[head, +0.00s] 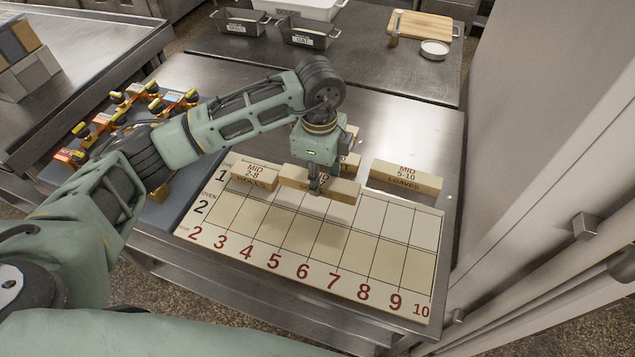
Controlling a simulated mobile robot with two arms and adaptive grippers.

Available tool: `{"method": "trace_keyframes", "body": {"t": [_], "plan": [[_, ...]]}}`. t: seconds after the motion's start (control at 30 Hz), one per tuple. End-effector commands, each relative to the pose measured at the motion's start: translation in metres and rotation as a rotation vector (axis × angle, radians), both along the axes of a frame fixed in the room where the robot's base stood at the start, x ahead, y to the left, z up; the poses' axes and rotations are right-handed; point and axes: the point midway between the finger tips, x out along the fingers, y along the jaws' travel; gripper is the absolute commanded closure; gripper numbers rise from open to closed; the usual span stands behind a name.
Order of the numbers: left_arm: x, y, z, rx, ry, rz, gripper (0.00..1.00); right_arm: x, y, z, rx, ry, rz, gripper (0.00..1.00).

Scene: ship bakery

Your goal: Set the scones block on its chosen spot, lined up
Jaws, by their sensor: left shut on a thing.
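My left gripper (314,185) points down and is shut on a long tan wooden block (342,190). The block's label is mostly hidden behind the fingers; it starts with "S" and "MID" shows on top, fitting the scones block. It is at the upper edge of the cream board (405,285), over oven row 1, roughly along the row. I cannot tell whether it touches the board. The board has oven rows 1 and 2 and columns numbered 2 to 10. My right gripper is not in view.
A shorter "MID 2-8" block (254,178) is close on the left. The "MID 5-10 LOAVES" block (405,178) lies to the right, behind the board. More wood (352,160) shows behind my gripper. Orange racks (125,103) stand at left. Row 2 is clear.

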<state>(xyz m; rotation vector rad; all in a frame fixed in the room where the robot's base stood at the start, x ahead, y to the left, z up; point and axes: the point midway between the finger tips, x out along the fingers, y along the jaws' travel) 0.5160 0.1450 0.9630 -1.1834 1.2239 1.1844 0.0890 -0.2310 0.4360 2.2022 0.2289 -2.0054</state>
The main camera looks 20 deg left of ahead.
Motion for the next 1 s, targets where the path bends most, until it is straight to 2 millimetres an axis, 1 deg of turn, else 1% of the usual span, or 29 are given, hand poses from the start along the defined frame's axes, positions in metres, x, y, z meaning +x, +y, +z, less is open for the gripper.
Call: {"method": "trace_keyframes", "body": {"t": [0.13, 0.3, 0.4, 0.57, 0.77, 0.8, 1.0], "plan": [[0.003, 0.005, -0.008, 0.000, 0.003, 0.000, 1.00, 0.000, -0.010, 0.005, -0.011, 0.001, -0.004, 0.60], [0.002, 0.005, -0.032, 0.000, 0.004, 0.000, 1.00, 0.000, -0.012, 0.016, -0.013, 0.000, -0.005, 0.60], [0.003, 0.005, -0.042, 0.001, 0.002, 0.000, 1.00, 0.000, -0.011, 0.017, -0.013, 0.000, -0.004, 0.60], [0.003, 0.005, -0.044, 0.000, 0.000, -0.001, 1.00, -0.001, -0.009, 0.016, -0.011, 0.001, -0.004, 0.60], [0.003, 0.004, -0.048, 0.000, 0.000, -0.001, 1.00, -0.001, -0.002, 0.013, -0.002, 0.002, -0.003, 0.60], [0.003, 0.004, -0.048, 0.000, 0.001, -0.001, 0.68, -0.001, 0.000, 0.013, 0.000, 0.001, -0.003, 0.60], [0.003, 0.004, -0.047, 0.000, 0.001, -0.001, 0.51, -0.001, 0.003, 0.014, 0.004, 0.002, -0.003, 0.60]]}}
